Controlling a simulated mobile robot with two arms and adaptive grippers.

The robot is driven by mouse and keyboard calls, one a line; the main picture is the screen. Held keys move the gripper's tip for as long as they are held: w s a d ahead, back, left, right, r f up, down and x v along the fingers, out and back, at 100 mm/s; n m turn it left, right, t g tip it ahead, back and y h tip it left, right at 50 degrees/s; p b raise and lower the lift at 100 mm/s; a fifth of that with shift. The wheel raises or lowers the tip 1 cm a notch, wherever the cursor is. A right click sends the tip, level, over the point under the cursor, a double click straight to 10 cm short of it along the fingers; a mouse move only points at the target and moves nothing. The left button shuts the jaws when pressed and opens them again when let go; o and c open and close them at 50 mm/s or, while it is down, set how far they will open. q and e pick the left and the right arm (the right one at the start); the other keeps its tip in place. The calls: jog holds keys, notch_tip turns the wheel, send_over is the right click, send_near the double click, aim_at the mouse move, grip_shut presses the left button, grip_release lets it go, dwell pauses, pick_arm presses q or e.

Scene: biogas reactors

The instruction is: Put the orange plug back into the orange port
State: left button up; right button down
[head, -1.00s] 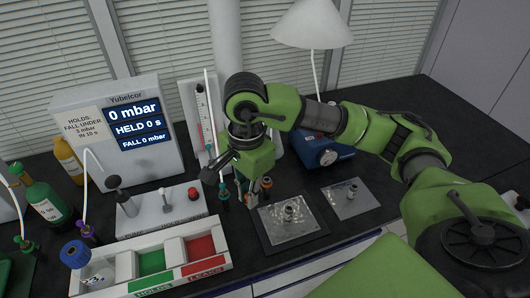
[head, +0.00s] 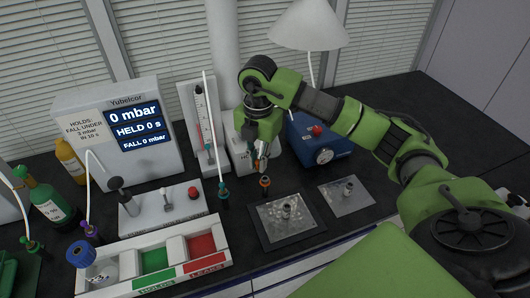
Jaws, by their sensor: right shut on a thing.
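My right gripper (head: 258,163) hangs above the bench, just behind and above the orange port. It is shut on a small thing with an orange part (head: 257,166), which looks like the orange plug. The fingers hide most of it. The orange port (head: 265,181) is a small upright fitting with an orange top and dark body, in front of the gripper and apart from it. My left gripper is not in view.
A teal fitting with a tube (head: 223,194) stands left of the port. A metal plate with a small fitting (head: 287,224) lies in front, another plate (head: 346,197) to the right. A blue device (head: 320,150) stands behind. A white tray (head: 150,283) is front left.

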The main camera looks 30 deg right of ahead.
jog(key=shift+w+d+f+m+b, duration=0.2)
jog(key=shift+d+f+m+b, duration=0.35)
jog(key=shift+f+m, duration=0.7)
jog(key=shift+w+d+f+m+b, duration=0.25)
jog(key=shift+d+f+m+b, duration=0.35)
jog(key=shift+m, duration=1.3)
jog(key=shift+w+d+f+m+b, duration=0.2)
jog(key=shift+d+f+m+b, duration=0.25)
jog(key=shift+f+m, duration=0.85)
jog(key=shift+r+m, duration=0.25)
jog(key=shift+r, duration=0.05)
jog(key=shift+f+b, duration=0.4)
jog(key=shift+f, duration=0.55)
jog(key=c, duration=2)
grip_release()
